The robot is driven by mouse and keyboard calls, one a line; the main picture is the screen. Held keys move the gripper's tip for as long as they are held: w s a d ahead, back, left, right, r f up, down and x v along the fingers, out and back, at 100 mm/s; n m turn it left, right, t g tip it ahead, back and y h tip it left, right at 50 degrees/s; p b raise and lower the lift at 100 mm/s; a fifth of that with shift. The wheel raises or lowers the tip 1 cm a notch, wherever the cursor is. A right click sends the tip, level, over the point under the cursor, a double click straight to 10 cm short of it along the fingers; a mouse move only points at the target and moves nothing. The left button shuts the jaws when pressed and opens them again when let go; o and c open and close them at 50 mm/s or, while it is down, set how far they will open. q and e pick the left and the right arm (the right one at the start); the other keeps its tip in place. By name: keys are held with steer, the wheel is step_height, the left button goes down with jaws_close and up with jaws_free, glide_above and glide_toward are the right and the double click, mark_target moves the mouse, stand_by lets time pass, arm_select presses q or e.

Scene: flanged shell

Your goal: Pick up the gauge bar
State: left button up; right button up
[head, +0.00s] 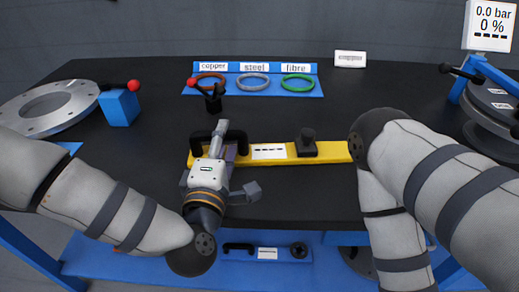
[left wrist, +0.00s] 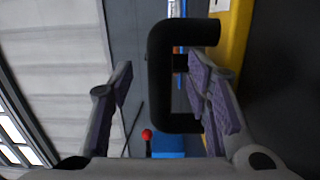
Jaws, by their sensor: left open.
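The gauge bar, a long yellow bar (head: 330,152), lies along the near side of the dark table, with a black U-shaped handle at its left, a white label in the middle and a black knob at its right. My left gripper (head: 234,160) is at the bar's left end, by the handle. In the left wrist view the open fingers (left wrist: 158,68) stand on either side of the black handle (left wrist: 160,75), with a gap to the left finger; I cannot tell whether the right finger touches it. My right arm shows at the right, but its gripper is out of view.
A blue tray (head: 253,94) with copper, steel and fibre rings is at the back. A metal flange (head: 45,108) and blue block (head: 119,107) with a red-tipped lever stand left. Round equipment (head: 497,100) stands right. A blue shelf (head: 150,256) with another handle and knob is below.

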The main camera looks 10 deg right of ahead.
arm_select(q)
steer(key=x, duration=0.2)
steer(key=shift+w+d, duration=0.15)
steer(key=shift+w, duration=0.2)
jaws_close()
steer(key=shift+r, duration=0.15)
